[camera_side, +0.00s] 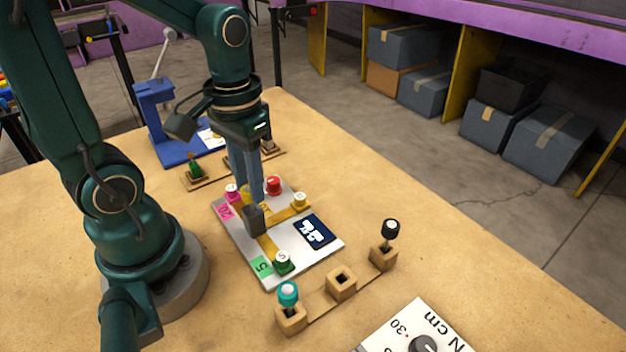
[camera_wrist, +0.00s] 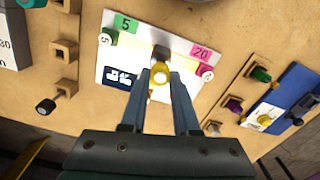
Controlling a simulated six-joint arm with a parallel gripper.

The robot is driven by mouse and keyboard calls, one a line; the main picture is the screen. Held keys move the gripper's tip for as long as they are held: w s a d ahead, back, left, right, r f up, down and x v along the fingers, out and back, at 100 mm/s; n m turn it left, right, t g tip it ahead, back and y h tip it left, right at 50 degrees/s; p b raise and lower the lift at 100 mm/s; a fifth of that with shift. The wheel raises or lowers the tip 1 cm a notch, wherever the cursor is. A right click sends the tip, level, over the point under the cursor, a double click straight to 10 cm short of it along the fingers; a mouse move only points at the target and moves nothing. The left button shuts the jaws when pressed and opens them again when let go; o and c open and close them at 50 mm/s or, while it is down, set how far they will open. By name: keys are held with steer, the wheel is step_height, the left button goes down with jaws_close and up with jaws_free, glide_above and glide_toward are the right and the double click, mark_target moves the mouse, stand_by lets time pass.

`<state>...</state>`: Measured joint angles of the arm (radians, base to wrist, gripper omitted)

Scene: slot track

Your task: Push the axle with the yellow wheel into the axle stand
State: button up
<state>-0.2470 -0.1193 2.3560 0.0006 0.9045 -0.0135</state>
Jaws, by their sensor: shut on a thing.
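My gripper (camera_wrist: 161,78) points down over the white board and is shut on a yellow round-topped piece (camera_wrist: 161,69). The piece also shows partly in the side view (camera_side: 244,193), mostly behind my fingers. A dark grey block (camera_side: 253,221) is right beside it over the board; I cannot tell whether they are one part, nor see an axle below the yellow top. The wooden stand (camera_side: 341,284) is in front of the board. It has an empty square socket in the middle, a teal wheel (camera_side: 288,293) at left and a black wheel (camera_side: 390,229) at right.
The white board (camera_side: 318,259) has yellow tracks, a green knob (camera_side: 282,262), a pink knob (camera_side: 232,191), a red knob (camera_side: 272,185) and a yellow knob (camera_side: 300,199). Another wooden stand (camera_side: 206,180) and a blue device (camera_side: 157,117) are behind. A dial panel (camera_side: 400,335) is at front.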

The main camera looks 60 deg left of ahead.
jaws_close()
steer(key=o, duration=1)
jaws_free()
steer(key=shift+r, duration=2.4)
steer(key=shift+s+d+r+m+t, duration=0.15)
steer(key=shift+d+r+m+t, duration=0.3)
steer(key=shift+d+t, duration=0.4)
steer(key=shift+s+d+r+m+t, duration=0.25)
steer(key=shift+d+m+t, duration=0.3)
steer(key=shift+t, duration=0.45)
steer(key=shift+s+d+r+m+t, duration=0.1)
steer(key=shift+d+r+m+t, duration=0.35)
steer(key=shift+d+t, duration=0.4)
